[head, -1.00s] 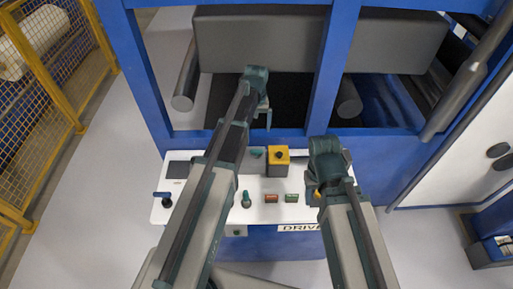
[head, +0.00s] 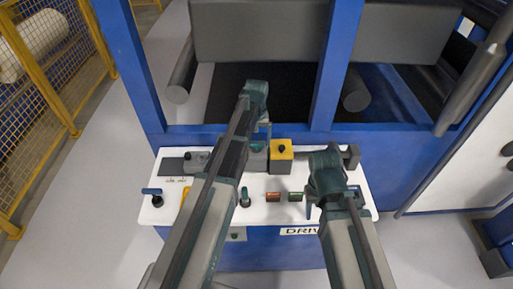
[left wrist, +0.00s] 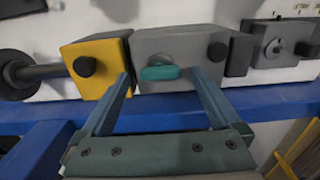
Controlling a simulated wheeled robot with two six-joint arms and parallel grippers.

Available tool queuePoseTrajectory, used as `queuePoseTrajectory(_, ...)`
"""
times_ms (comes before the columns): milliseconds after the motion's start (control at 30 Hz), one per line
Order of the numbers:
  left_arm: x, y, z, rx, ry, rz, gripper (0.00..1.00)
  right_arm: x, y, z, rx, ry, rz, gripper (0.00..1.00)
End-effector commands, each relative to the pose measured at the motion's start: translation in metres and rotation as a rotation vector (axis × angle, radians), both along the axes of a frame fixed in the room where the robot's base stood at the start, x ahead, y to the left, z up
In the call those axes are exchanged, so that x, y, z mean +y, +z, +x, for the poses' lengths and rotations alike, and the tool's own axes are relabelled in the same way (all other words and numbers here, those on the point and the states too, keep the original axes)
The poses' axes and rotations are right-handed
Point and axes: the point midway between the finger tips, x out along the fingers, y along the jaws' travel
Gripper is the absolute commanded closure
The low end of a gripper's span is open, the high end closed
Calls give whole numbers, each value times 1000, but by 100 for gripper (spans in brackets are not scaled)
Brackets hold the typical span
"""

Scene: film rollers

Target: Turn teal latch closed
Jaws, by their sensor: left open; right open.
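The teal latch (left wrist: 160,73) is a short rounded bar on the front of a grey box (left wrist: 190,45) in the left wrist view. It lies roughly level across the picture. My left gripper (left wrist: 160,80) is open, with one finger on each side of the latch and no clear contact. In the head view the latch (head: 256,147) sits left of the yellow box, and my left gripper (head: 262,132) is over it, partly covering it. My right gripper (head: 318,202) is open and empty over the right part of the panel.
A yellow box (head: 281,155) with a black knob stands right beside the grey box. The white panel (head: 268,213) also carries a teal knob (head: 245,197), red (head: 273,197) and green buttons (head: 295,197), and a blue-handled switch (head: 153,193). A blue frame (head: 335,60) and rollers rise behind.

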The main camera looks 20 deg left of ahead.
Motion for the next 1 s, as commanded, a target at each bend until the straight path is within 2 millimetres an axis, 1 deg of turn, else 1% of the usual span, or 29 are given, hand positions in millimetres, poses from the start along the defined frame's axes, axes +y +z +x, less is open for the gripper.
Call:
queuePoseTrajectory(33, 0, -7, 0, 0, 0, 0, 3, 0, -7, 0, 0, 0, 0, 50)
queuePoseTrajectory(67, 0, -8, 0, 0, 0, 0, 3, 0, -8, 0, 0, 0, 0, 50)
queuePoseTrajectory(367, 0, -8, 0, 0, 0, 0, 3, 0, -8, 0, 0, 0, 0, 50)
queuePoseTrajectory(400, 0, -8, 0, 0, 0, 0, 6, 0, -8, 0, 0, 0, 0, 50)
queuePoseTrajectory(467, 0, -8, 0, 0, 0, 0, 17, 0, -8, 0, 0, 0, 0, 50)
queuePoseTrajectory(500, 0, -8, 0, 0, 0, 0, 24, 0, -8, 0, 0, 0, 0, 50)
queuePoseTrajectory(567, 0, -8, 0, 0, 0, 0, 35, 0, -8, 0, 0, 0, 0, 50)
queuePoseTrajectory(600, 0, -8, 0, 0, 0, 0, 42, 0, -8, 0, 0, 0, 0, 50)
queuePoseTrajectory(667, 0, -8, 0, 0, 0, 0, 53, 0, -8, 0, 0, 0, 0, 50)
queuePoseTrajectory(800, 0, -8, 0, 0, 0, 0, 78, 0, -8, 0, 0, 0, 0, 50)
queuePoseTrajectory(867, 0, -8, 0, 0, 0, 0, 88, 0, -8, 0, 0, 0, 0, 50)
queuePoseTrajectory(1000, 0, -8, 0, 0, -6, 0, 88, 0, -8, 0, 0, 0, 0, 50)
